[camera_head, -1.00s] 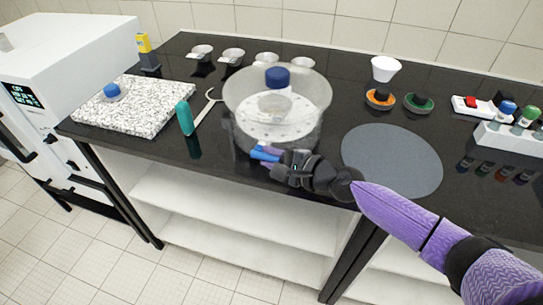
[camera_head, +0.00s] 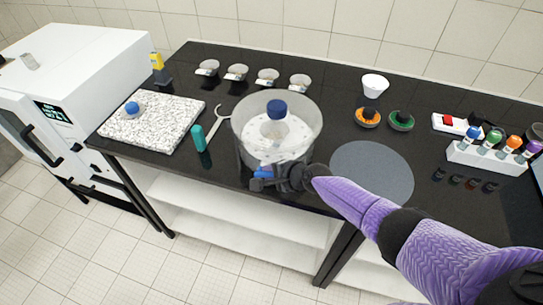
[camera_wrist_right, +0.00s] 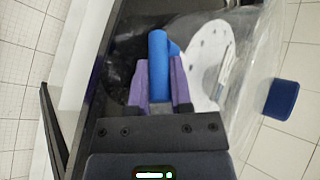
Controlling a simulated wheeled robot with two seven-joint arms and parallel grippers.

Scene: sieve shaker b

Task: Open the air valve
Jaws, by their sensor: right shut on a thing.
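The air valve has a blue handle (camera_head: 264,172) at the front base of a clear round vessel (camera_head: 240,128). In the right wrist view the blue handle (camera_wrist_right: 158,62) stands between the purple fingers of my right gripper (camera_wrist_right: 160,92). My right gripper (camera_head: 262,180) is shut on the handle, close to the front edge of the bench. The fingers partly hide the handle. My left gripper is not in view.
A speckled slab (camera_head: 165,130) is farther left. A grey round mat (camera_head: 385,170) lies right. A rack of capped vials (camera_head: 478,157) stands at far right.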

